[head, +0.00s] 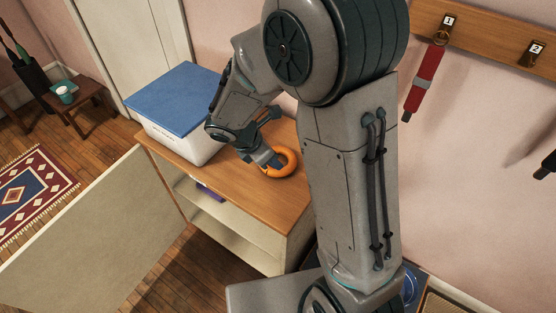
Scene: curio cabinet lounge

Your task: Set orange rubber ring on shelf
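The orange rubber ring (291,163) is at the top of the wooden cabinet (290,203), near its back edge; I cannot tell whether it rests on the top or is just above it. My gripper (272,160) reaches down to the ring's left rim, and its fingers overlap the rim. Whether the fingers are closed on it is too small to tell. Below the top, the cabinet's open front shows a pale shelf (237,223). A dark purple item (208,191) lies inside at the left.
A white box with a blue lid (178,98) stands on the cabinet top, left of my gripper. The cabinet door (95,235) stands wide open to the left. A red strap (426,80) hangs from hook rail (490,32) on the right wall.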

